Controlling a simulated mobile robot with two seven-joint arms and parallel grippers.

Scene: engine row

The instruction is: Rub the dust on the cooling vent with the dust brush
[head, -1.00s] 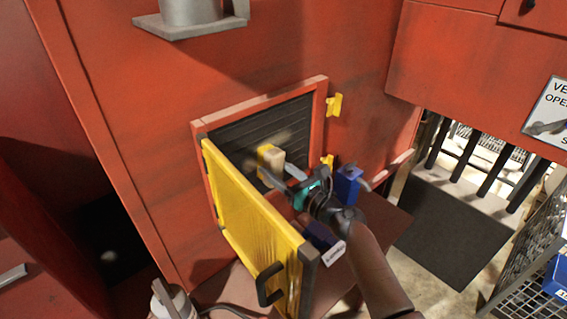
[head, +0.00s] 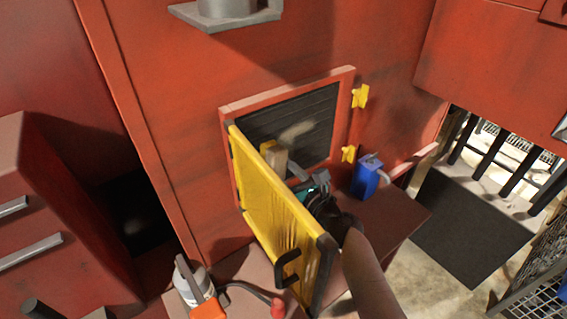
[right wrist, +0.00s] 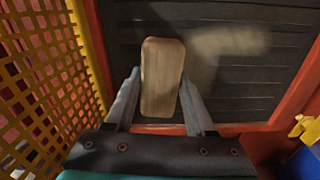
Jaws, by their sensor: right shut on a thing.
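The cooling vent (head: 318,118) is a dark slatted panel in a red frame on the red engine wall. A pale dust patch (head: 296,132) lies on its slats; it also shows in the right wrist view (right wrist: 235,45). My right gripper (head: 284,168) is shut on the dust brush (head: 274,154), a pale wooden block with a yellowish side. In the right wrist view the brush (right wrist: 161,75) sits between the fingers, in front of the vent and left of the dust. Its bristles are hidden, so I cannot tell whether it touches the slats. My left gripper is out of view.
A yellow mesh door (head: 272,215) with a black handle stands open left of my right arm. Yellow hinge pieces (head: 360,96) and a blue box (head: 367,177) are right of the vent. A white bottle with an orange part (head: 192,280) stands at the bottom left.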

